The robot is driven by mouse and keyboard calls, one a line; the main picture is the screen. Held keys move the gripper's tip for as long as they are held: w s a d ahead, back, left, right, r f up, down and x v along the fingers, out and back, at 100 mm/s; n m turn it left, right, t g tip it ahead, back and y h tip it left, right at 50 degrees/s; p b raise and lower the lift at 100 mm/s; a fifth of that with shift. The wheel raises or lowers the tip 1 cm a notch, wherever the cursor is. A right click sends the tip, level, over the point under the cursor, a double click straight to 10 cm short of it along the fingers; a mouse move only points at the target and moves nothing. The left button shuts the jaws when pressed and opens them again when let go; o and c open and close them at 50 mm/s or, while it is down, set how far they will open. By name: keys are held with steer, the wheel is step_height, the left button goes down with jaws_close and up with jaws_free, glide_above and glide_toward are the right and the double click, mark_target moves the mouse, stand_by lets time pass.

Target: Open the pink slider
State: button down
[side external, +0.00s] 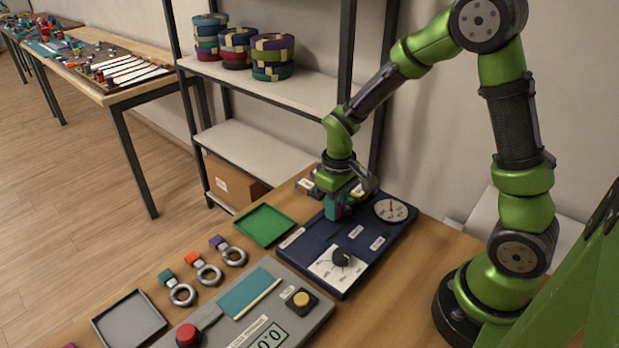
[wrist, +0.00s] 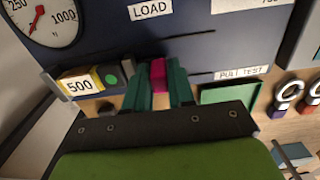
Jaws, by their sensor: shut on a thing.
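The pink slider (wrist: 158,75) is a small magenta block on the dark blue panel (side external: 375,257). In the wrist view it stands between the two teal fingers of my gripper (wrist: 157,88). My gripper (side external: 337,211) is shut on it at the panel's back left part in the side view, where only a little pink shows between the fingers. Thin dark slots run across the panel near the slider in the wrist view. My fingers hide the slider's sides and lower part.
The panel carries a round gauge (side external: 390,209) and a black knob (side external: 342,258). A block labelled 500 (wrist: 79,86) lies close to the fingers. A green tray (side external: 264,225), ring-ended pieces (side external: 208,270) and a grey button panel (side external: 237,335) are nearby.

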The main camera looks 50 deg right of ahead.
steer(key=shift+a, duration=2.4)
steer(key=c, duration=1.3)
jaws_free()
step_height(320, 180, up, 17)
steer(key=shift+d, duration=0.1)
steer(key=s+r+m+t, duration=0.1)
steer(key=s+t, duration=0.1)
steer(key=s, duration=0.1)
steer(key=s+r+m+t+y, duration=0.1)
steer(key=s+t, duration=0.1)
steer(key=s, duration=0.2)
steer(key=s+r+m+t+y, duration=0.1)
steer(key=s+m+t, duration=0.1)
steer(key=s+t, duration=0.1)
steer(key=shift+s+r, duration=0.3)
steer(key=shift+s, duration=0.4)
